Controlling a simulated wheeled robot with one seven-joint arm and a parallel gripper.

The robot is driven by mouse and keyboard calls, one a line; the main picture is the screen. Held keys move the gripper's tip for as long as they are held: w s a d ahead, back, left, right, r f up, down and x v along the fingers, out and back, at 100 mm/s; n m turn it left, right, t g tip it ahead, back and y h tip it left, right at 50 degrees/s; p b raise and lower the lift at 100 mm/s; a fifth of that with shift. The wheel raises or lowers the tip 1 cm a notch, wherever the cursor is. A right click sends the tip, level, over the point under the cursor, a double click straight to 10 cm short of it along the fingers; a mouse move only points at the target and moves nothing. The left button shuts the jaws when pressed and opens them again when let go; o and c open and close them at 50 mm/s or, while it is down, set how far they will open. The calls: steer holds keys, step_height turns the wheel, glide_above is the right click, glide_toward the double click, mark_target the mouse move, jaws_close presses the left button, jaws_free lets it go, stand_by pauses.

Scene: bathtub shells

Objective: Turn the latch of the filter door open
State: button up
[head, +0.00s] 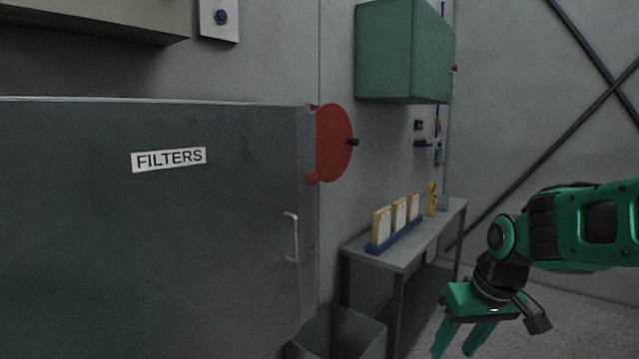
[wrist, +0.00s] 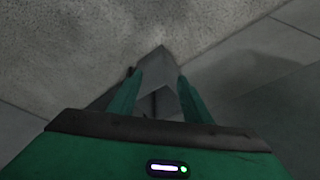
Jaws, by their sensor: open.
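The grey filter door (head: 200,240) fills the left of the head view, with a white FILTERS label (head: 169,159). A pale upright handle (head: 292,237) is near its right edge. A red disc (head: 335,143) with a dark knob (head: 352,142) and a small red end below stands at the door's upper right edge; part of it is hidden behind the edge. I cannot tell which part is the latch. My gripper (head: 455,345) is open, empty and pointing down at the lower right, well apart from the door. Its spread fingers show in the wrist view (wrist: 158,88).
A grey bin (head: 340,335) stands on the floor right of the door. Behind it is a grey table (head: 400,250) with a blue rack (head: 393,238) of cream panels. A green box (head: 400,55) hangs on the wall above. Bare floor (head: 545,310) lies at the lower right.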

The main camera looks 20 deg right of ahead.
steer(key=w+a+r+n+t+y, duration=0.1)
steer(key=w+a+r+n+t, duration=0.15)
steer(key=w, duration=0.45)
steer(key=w+a+r+n+t+y, duration=0.1)
steer(key=w+r+n, duration=0.15)
steer(key=w, duration=0.35)
steer(key=n+t+y, duration=0.7)
steer(key=t+y, duration=0.1)
glide_toward(316, 178)
steer(key=x, duration=0.9)
